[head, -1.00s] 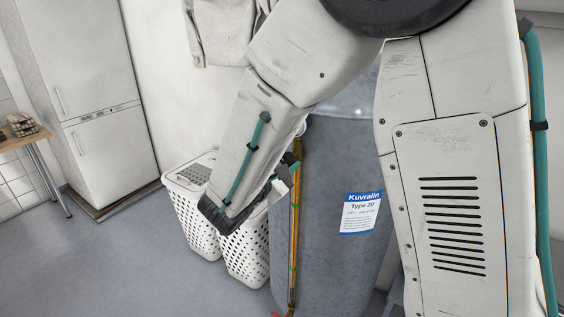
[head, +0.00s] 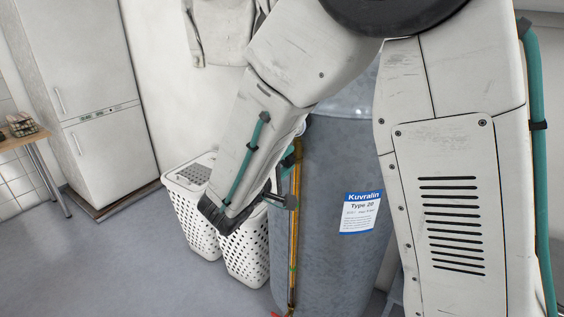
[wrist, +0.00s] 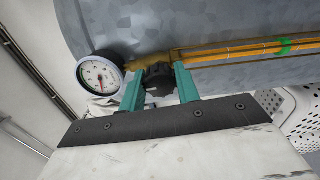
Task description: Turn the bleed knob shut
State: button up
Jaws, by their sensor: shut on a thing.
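The bleed knob (wrist: 158,82) is a black, lobed knob on a brass fitting (wrist: 150,62) against the grey tank. In the wrist view it sits between the two teal fingers of my gripper (wrist: 160,73), which is shut on it. In the head view the knob cannot be made out; my wrist covers that area, and only a small part of my gripper (head: 289,202) shows beside the tank's orange tube.
A round white gauge (wrist: 100,76) is just left of the knob. An orange sight tube (head: 294,240) runs down the grey tank (head: 325,180). White perforated laundry baskets (head: 245,245) stand left of the tank. The floor further left is clear.

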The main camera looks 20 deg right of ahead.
jog(key=shift+d+m, duration=0.1)
jog(key=shift+m, duration=0.4)
jog(key=o, duration=1)
jog(key=shift+d, duration=0.1)
jog(key=shift+s+a, duration=0.1)
jog(key=shift+a, duration=0.15)
jog(key=v, duration=0.7)
jog(key=shift+s+a, duration=0.15)
jog(key=shift+a, duration=0.05)
